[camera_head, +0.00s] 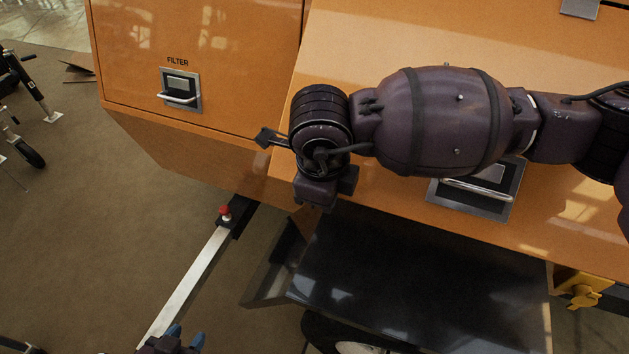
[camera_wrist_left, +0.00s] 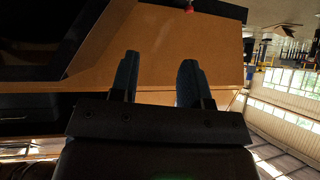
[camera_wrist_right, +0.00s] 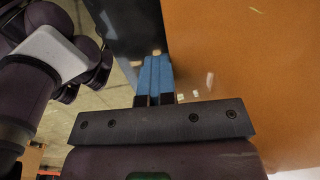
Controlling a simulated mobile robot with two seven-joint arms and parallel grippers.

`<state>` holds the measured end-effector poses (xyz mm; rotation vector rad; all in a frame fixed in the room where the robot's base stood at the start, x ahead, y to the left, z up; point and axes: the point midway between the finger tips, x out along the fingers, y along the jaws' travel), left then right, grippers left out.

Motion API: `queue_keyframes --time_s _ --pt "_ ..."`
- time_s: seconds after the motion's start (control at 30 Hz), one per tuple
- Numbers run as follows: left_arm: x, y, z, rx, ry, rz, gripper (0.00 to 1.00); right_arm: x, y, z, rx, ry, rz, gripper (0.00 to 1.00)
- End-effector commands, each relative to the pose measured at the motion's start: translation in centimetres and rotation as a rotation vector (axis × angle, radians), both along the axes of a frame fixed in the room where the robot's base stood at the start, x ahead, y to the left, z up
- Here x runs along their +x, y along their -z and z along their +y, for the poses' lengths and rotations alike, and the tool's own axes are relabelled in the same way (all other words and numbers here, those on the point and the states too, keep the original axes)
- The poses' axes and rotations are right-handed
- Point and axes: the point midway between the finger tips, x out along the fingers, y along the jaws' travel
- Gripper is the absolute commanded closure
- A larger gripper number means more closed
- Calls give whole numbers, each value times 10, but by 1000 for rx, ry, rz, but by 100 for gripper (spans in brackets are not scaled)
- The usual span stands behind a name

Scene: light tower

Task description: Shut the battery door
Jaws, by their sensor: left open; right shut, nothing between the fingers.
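A wide orange panel (camera_head: 560,215) with a latch handle (camera_head: 480,187) slopes across the right of the head view. It sits over a dark, glossy framed area (camera_head: 420,275). No battery label is visible, and I cannot tell whether that area is a compartment or a panel. My right arm crosses in front of the orange panel and hides part of it. In the right wrist view my right gripper (camera_wrist_right: 154,78) is shut and empty, between a dark surface and an orange one. My left gripper (camera_head: 184,340) is open and empty; it also shows in the left wrist view (camera_wrist_left: 158,80), before an orange surface.
An orange door marked FILTER (camera_head: 225,60) is closed at the upper left. A metal outrigger beam (camera_head: 190,285) with a red knob (camera_head: 224,211) lies beside the cabinet. A yellow bracket (camera_head: 582,290) sticks out at the lower right. Floor at the left is mostly clear.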

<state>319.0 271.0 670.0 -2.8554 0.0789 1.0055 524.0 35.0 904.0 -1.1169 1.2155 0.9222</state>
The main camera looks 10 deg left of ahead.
Motion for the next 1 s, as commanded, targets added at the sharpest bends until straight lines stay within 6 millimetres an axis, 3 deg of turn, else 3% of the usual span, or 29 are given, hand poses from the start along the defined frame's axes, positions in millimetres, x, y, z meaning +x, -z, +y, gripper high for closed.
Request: queue_keyframes --time_s 0.03,0.2,0.5,0.7,1.0 --pt "-3 8 0 1 0 14 57 13 18 -4 -13 4 -34 100" --pt "-6 16 2 3 -1 29 57 50 47 -13 -24 8 -94 100" --pt "-7 26 2 3 -2 45 57 94 72 -23 -23 6 -97 100" --pt "-3 27 1 1 0 39 57 106 77 -26 -22 4 -99 100" --pt "-2 25 0 0 1 33 57 109 77 -26 -22 3 -100 100"
